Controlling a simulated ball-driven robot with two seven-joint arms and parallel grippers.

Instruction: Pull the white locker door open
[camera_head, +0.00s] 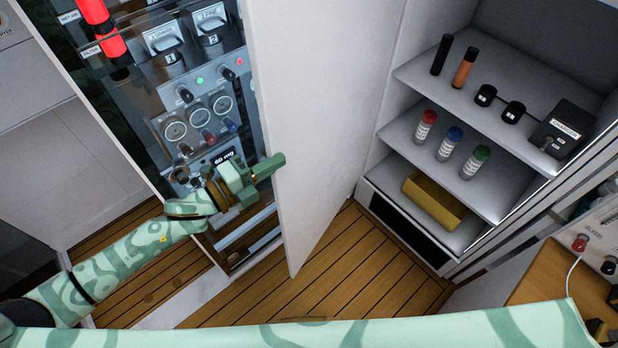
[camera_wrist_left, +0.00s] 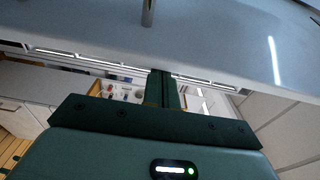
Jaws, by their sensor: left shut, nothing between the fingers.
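The white locker door (camera_head: 315,110) stands swung open from the locker (camera_head: 385,150), whose shelves show to its right. Its free left edge is towards the panel. In the left wrist view, a broad pale surface, apparently the door (camera_wrist_left: 220,35), spans the top, with a thin metal handle (camera_wrist_left: 148,12) on it. My left gripper (camera_head: 272,166) is shut and empty at the door's left edge. Its tips overlap the edge in the picture; I cannot tell if they touch. The shut fingers also show in the left wrist view (camera_wrist_left: 163,90). My right gripper is not in view.
Left of the door is an instrument panel (camera_head: 205,110) with gauges and switches. The locker shelves hold small bottles (camera_head: 448,145), a yellow bin (camera_head: 435,200) and a charger (camera_head: 563,128). A wooden bench (camera_head: 535,275) is at lower right. The plank floor (camera_head: 340,270) below is clear.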

